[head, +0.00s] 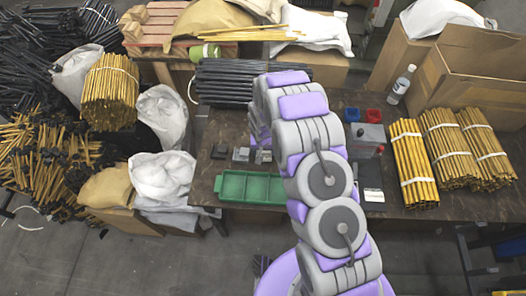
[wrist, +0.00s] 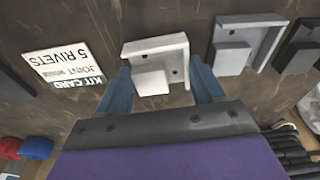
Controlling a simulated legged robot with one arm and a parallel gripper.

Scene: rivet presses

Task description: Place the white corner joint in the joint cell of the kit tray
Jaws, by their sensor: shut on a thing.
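The white corner joint (wrist: 158,64) sits between the two fingers of my gripper (wrist: 160,88) in the wrist view. The fingers are shut on it. It appears level with the other joints, and I cannot tell whether it still touches the table. In the head view my arm hides the gripper; a pale joint (head: 264,156) shows just left of the arm. The green kit tray (head: 220,189) lies at the table's front, left of my arm, with its right end hidden. The tray is out of the wrist view.
A grey joint (wrist: 237,46) and a dark joint (wrist: 302,45) lie beside the white one. The kit card (wrist: 68,63) reads white joint, 5 rivets. Black rods (head: 225,82) lie behind.

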